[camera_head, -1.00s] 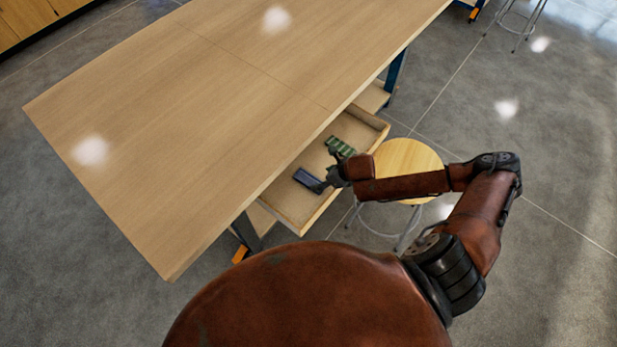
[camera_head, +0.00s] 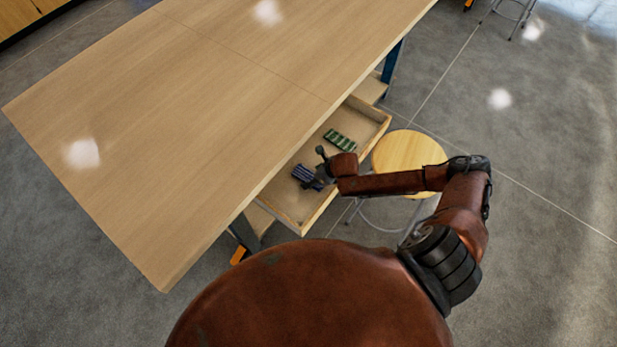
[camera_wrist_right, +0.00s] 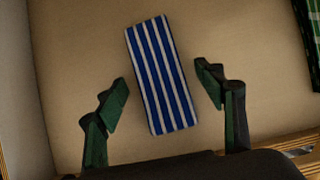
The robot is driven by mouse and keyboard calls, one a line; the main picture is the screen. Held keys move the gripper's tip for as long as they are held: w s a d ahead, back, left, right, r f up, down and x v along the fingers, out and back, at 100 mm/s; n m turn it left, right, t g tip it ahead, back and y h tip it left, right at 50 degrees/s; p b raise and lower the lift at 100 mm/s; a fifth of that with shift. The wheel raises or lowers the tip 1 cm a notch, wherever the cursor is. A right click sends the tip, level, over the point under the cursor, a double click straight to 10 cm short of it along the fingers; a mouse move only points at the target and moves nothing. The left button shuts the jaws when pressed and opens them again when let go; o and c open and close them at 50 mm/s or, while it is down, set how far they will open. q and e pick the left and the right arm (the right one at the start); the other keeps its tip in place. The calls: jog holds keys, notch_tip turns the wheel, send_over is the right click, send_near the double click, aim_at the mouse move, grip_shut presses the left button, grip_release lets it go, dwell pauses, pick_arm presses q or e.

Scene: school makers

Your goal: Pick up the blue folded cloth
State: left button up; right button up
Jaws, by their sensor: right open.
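The blue folded cloth (camera_wrist_right: 161,75) has white stripes and lies flat on the floor of an open drawer (camera_head: 293,208). In the head view the cloth (camera_head: 303,174) is partly covered by my right gripper (camera_head: 318,168). In the right wrist view my right gripper (camera_wrist_right: 162,90) is open, with one finger on each side of the cloth's near half. Both fingers are apart from the cloth. How high they are above it is hard to tell. My left gripper is not in view.
A green patterned folded cloth (camera_head: 340,140) lies farther back in the same drawer; its edge shows in the wrist view (camera_wrist_right: 312,30). The wooden tabletop (camera_head: 220,110) overhangs the drawer on the left. A round stool (camera_head: 408,151) stands close on the right.

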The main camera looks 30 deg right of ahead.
jog(key=shift+w+f, duration=0.1)
jog(key=shift+a, duration=0.1)
jog(key=c, duration=1)
jog(key=shift+o, duration=0.2)
